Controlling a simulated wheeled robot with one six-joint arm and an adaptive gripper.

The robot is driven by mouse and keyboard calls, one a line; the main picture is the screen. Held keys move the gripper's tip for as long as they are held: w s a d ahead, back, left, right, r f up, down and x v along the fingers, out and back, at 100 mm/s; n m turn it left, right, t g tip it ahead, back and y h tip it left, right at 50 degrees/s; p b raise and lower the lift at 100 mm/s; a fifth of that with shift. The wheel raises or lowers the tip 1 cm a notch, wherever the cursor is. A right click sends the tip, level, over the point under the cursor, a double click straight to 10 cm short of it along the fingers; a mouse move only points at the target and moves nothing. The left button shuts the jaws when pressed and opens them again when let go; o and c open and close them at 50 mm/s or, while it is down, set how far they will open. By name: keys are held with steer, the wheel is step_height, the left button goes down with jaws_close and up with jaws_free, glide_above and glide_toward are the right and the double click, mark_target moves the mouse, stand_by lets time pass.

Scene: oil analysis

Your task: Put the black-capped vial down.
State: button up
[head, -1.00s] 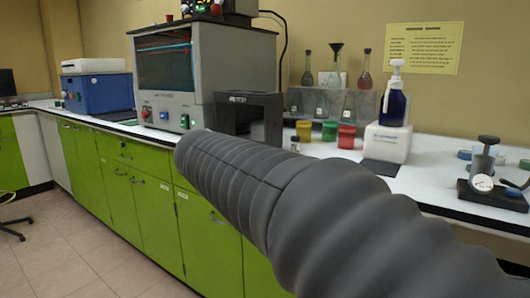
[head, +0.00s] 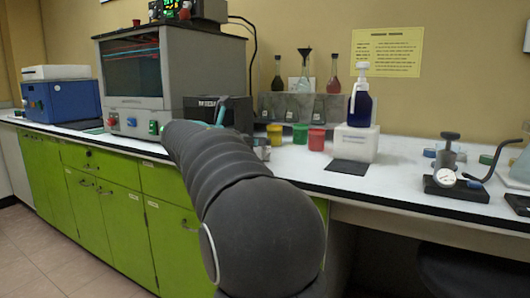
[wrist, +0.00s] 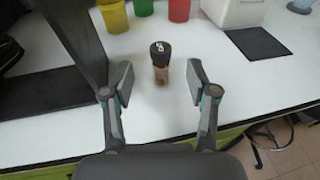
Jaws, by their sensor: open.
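The black-capped vial (wrist: 160,65) stands upright on the white counter (wrist: 150,118) in the wrist view, with brown contents and a white mark on its cap. My gripper (wrist: 160,82) is open, its fingers on either side of the vial with clear gaps to both. In the head view my arm hides most of the gripper, and only a little of it shows above the arm. The vial (head: 262,150) is partly hidden behind the arm there.
Yellow (head: 275,134), green (head: 300,133) and red (head: 316,138) cups stand behind the vial. A white box (head: 356,143) with a blue pump bottle (head: 360,105) and a dark mat (head: 348,167) are to the right. A dark box (head: 238,115) stands close on the left.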

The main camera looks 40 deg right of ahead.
mark_target(266, 151)
steer(key=shift+x, duration=3.4)
jaws_close()
